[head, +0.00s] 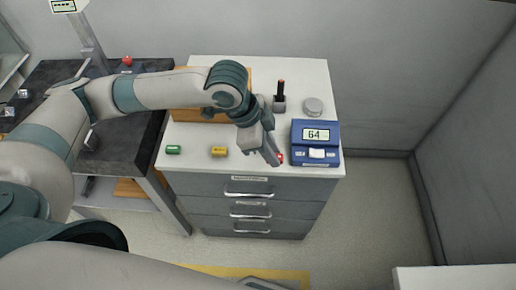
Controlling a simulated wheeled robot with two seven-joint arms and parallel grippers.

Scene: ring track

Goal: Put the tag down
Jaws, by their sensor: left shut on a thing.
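My left gripper (272,159) reaches from the left over the white-topped drawer cabinet, pointing down near its front edge. It is shut on a small red thing, seemingly the tag (280,158), of which only a bit shows beside the fingertips. The fingers hide the rest, and I cannot tell whether it touches the top. A green piece (173,150) and a yellow piece (219,152) lie on the cabinet top (195,165) to the left of the gripper. My right gripper is not in view.
A blue device with a display reading 64 (315,135) stands close right of the gripper. Behind are a black-handled stamp-like object (280,98), a round grey disc (313,106) and a wooden board (190,115). A dark bench (120,150) stands left.

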